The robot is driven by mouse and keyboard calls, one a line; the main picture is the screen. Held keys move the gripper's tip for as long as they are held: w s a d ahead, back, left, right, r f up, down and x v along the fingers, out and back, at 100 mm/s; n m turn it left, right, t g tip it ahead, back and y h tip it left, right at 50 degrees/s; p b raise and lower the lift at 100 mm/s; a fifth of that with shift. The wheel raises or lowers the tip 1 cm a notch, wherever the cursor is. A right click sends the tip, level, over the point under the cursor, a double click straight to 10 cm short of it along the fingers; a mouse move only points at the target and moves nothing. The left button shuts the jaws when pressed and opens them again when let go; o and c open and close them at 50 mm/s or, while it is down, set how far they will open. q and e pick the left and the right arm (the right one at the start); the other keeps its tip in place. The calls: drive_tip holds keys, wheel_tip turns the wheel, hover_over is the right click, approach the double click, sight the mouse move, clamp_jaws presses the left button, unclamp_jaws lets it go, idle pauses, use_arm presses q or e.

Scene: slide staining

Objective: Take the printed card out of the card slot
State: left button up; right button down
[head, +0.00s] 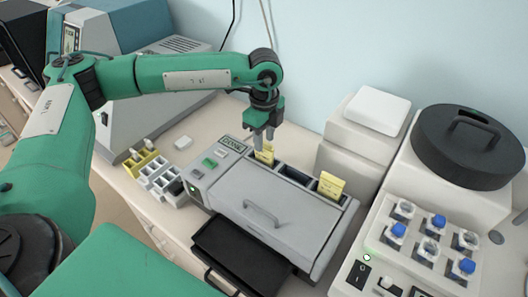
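A grey machine (262,205) with a handled lid stands on the bench, with a row of dark slots along its back edge. One yellow card (265,156) stands upright in the left part of this row. A second yellow card (330,186), with faint marks on it, stands in the right part. The pictures do not make clear which one is the printed card. My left gripper (263,143) points down right at the left card's top; its fingers cover part of that card. Whether they grip it is too small to tell. My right gripper is out of view.
A black tray (240,258) sticks out at the machine's front. A white rack (160,178) and yellow clips (140,160) lie to its left. At right are a black round lid (468,145) and several blue-capped vials (398,229). A dark slot (293,174) between the cards looks empty.

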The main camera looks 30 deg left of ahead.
sight(264, 156)
use_arm(q)
drive_tip(key=shift+a+f+p, duration=0.1)
drive_tip(key=shift+f+p, duration=0.4)
drive_tip(key=shift+f, duration=1.1)
clamp_jaws()
drive_tip(key=shift+r, duration=0.1)
